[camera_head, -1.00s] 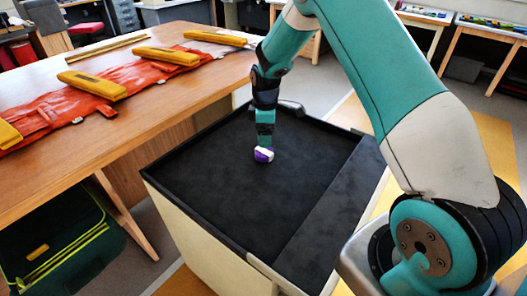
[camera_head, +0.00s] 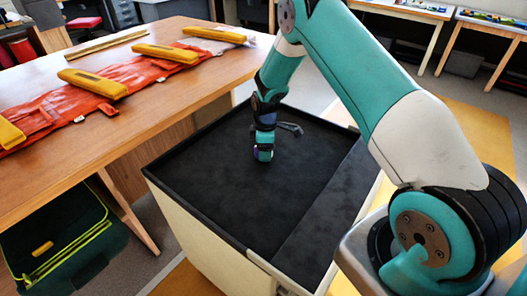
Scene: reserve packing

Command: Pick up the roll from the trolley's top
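The trolley (camera_head: 212,245) has a black, rimmed top (camera_head: 215,195). My gripper (camera_head: 264,156) points down at the back middle of this top, low over the surface. It is where the small purple and white roll showed earlier. The roll is now largely or wholly hidden by the gripper. Only a small dark bluish patch shows between the teal parts, and I cannot tell if it is the roll. The fingers are too small and covered to show whether they are open or shut.
A wooden table (camera_head: 150,112) stands close on the left of the trolley. It bears an orange-red cloth roll-out (camera_head: 135,78) and several yellow cases. A dark green bin (camera_head: 65,240) is under it. The rest of the trolley's top is bare.

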